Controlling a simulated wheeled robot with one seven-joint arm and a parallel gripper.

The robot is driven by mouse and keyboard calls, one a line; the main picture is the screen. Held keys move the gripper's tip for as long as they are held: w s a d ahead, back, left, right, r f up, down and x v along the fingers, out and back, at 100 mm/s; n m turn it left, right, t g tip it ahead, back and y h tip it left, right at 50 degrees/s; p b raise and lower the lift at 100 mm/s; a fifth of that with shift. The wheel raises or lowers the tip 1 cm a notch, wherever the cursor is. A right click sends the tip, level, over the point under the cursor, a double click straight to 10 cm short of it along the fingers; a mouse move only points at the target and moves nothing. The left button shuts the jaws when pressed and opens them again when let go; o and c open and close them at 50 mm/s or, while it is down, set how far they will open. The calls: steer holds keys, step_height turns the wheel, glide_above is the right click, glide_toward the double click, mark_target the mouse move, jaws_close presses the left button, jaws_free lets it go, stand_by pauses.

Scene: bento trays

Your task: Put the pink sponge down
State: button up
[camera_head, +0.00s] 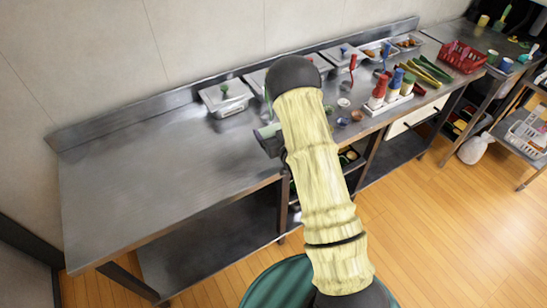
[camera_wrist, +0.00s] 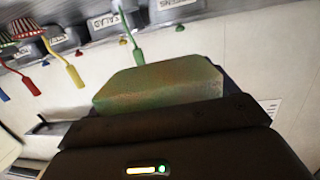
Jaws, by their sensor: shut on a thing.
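My gripper (camera_wrist: 165,108) fills the lower part of the wrist view and is shut on a block-shaped sponge (camera_wrist: 160,82). The sponge looks dull green with brownish patches here, not pink. In the head view my gripper (camera_head: 268,134) is partly hidden behind my arm, over the front part of the steel counter (camera_head: 130,195). The sponge is mostly hidden there. I cannot tell whether it touches the counter.
Lidded steel containers (camera_head: 227,97) line the counter's back. Red and white bottles (camera_head: 378,92), small bowls (camera_head: 343,102) and a red basket (camera_head: 461,57) stand to the right. The counter's left part is bare. A wall rises behind.

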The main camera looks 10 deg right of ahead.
steer(key=w+b, duration=0.1)
steer(key=w+d+y+b, duration=0.1)
steer(key=shift+f+n+b, duration=0.3)
steer(key=shift+f+b, duration=0.1)
steer(key=shift+w+d+r+y+b, duration=0.2)
steer(key=shift+w+r+y+b, duration=0.1)
steer(key=shift+b, duration=0.2)
steer(key=shift+a+r, duration=0.1)
step_height(320, 180, down, 5)
steer(key=shift+s+a+f+p, duration=0.1)
steer(key=shift+s+a+p, duration=0.05)
steer(key=shift+p, duration=0.2)
steer(key=shift+d+f, duration=0.2)
steer(key=shift+f, duration=0.15)
steer(key=shift+f, duration=2.05)
